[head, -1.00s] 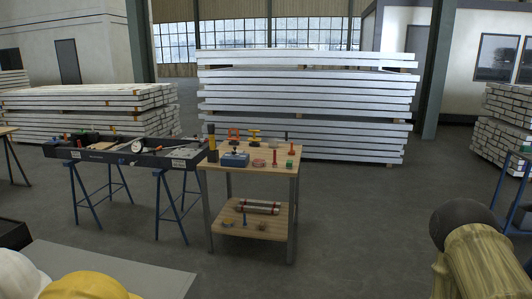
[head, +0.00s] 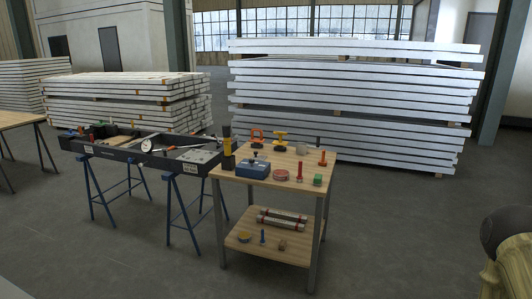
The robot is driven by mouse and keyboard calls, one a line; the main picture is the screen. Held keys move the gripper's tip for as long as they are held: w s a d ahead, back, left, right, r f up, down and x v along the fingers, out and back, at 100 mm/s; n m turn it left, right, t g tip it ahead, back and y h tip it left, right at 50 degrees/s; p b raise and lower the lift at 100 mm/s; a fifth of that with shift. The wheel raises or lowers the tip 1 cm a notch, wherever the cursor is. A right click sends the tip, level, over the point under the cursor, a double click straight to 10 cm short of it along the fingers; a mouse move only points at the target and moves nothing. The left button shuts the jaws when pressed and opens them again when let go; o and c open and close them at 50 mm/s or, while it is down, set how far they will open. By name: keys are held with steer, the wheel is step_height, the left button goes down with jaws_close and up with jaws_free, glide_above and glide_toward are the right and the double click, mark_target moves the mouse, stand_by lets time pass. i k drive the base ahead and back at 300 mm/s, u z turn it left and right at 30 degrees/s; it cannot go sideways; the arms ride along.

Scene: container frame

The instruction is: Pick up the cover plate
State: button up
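A black container frame (head: 100,149) lies across two blue trestles left of centre in the head view. A flat grey plate (head: 200,157) shows at the frame's right end, beside a white label. It may be the cover plate, but I cannot tell for sure at this distance. I cannot tell whether it is loose or fixed. Several small parts lie in the frame, with a round white dial (head: 147,145) near its middle. My gripper is not in view.
A wooden two-shelf table (head: 240,177) stands against the frame's right end, holding a blue box (head: 253,171) and several small tools. White beam stacks (head: 350,105) stand behind. A tan rounded object (head: 510,255) is at the lower right. The floor in front is clear.

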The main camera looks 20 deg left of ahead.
mark_target(258, 157)
steer(key=i, duration=1.75)
steer(key=u, duration=1.85)
steer(key=i, duration=1.2)
steer(key=z, duration=0.6)
